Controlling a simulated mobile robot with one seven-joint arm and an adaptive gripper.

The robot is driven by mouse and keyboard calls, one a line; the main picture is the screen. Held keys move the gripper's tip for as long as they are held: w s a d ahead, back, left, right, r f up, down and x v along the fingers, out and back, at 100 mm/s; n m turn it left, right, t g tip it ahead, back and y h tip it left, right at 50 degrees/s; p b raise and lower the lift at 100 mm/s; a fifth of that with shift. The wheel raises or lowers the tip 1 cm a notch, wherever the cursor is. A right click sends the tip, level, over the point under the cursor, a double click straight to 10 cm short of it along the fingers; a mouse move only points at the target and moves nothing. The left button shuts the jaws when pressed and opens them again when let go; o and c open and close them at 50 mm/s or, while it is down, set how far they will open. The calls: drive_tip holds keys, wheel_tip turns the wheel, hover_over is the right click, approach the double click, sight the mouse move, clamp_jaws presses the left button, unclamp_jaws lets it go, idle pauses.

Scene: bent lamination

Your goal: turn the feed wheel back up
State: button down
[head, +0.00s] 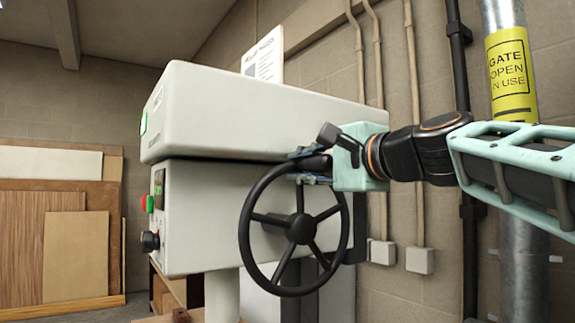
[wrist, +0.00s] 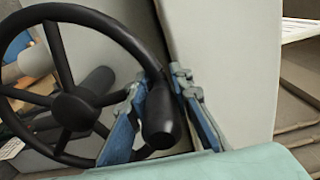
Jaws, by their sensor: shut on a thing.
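The feed wheel (head: 301,229) is a black, spoked handwheel on the side of a pale grey machine (head: 262,112) in the head view. In the wrist view the wheel (wrist: 75,104) fills the left side. Its black handle (wrist: 160,115) sticks out from the rim toward the wrist camera. My gripper (head: 312,164) is at the top of the wheel. Its blue fingers (wrist: 155,95) lie on either side of the handle and are shut on it. The fingers and my wrist hide part of the handle in the head view.
A control panel with a red button (head: 143,202) and a black knob (head: 149,241) is on the machine's left face. Wood boards (head: 60,235) lean on the far left wall. A metal duct (head: 512,90) and wall conduits (head: 412,130) stand at the right.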

drive_tip(key=shift+w+d+r+m, duration=0.15)
drive_tip(key=shift+w+d+m, duration=0.15)
drive_tip(key=shift+d+m, duration=0.25)
drive_tip(key=shift+w+d+r+m, duration=0.15)
drive_tip(key=shift+w+d+m, duration=0.1)
drive_tip(key=shift+d+m, duration=0.25)
drive_tip(key=c, duration=1.7)
unclamp_jaws()
drive_tip(key=shift+w+f, duration=0.1)
drive_tip(key=shift+f, duration=0.05)
drive_tip(key=shift+c, duration=0.2)
drive_tip(key=v, duration=1.2)
